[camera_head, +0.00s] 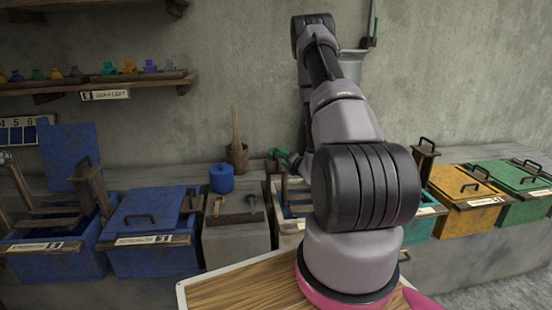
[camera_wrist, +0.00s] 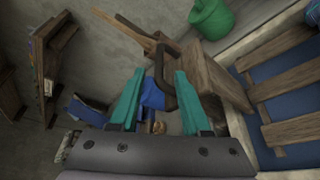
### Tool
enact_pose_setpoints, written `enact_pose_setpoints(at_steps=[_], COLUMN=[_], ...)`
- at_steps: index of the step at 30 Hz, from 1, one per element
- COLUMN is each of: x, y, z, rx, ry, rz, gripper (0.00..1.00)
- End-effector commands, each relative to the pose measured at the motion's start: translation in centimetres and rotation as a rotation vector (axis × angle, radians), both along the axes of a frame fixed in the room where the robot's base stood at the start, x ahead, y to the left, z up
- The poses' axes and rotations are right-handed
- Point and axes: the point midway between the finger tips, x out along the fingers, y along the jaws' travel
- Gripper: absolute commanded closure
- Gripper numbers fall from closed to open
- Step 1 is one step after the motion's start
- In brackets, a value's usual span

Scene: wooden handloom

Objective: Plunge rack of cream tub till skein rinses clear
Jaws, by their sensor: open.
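The cream tub (camera_head: 289,241) stands mid-bench in the head view, largely hidden behind my arm. Its slatted rack (camera_wrist: 281,92) shows at the right of the wrist view, over dark blue inside the tub's pale rim. A wooden upright (camera_wrist: 217,84) at the rack's near side carries a dark bar handle (camera_wrist: 160,82). My gripper (camera_wrist: 160,72) is open, its two teal fingers on either side of that handle, with gaps seen to both. Whether the handle lies fully between the fingertips in depth I cannot tell. I cannot make out a skein.
Two blue tubs (camera_head: 150,258) stand left; teal, yellow (camera_head: 468,216) and green tubs (camera_head: 520,205) stand right. A blue jar (camera_head: 221,178) and wooden mortar (camera_head: 237,157) are on the bench. A green vessel (camera_wrist: 211,18) is beyond the rack. A wooden board (camera_head: 245,288) lies in front.

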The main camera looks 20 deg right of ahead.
Motion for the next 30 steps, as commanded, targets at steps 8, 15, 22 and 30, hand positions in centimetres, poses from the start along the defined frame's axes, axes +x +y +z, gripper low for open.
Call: enact_pose_setpoints(at_steps=[8, 15, 22, 30], x=[4.6, 6.0, 6.0, 6.0], y=[0.3, 0.4, 0.4, 0.4], z=[-1.0, -1.2, -1.3, -1.2], rx=[-0.001, -0.001, -0.001, -0.001], ry=[-0.001, 0.0, 0.0, 0.0], rz=[0.002, 0.002, 0.002, 0.002], gripper=[0.53, 0.53, 0.53, 1.0])
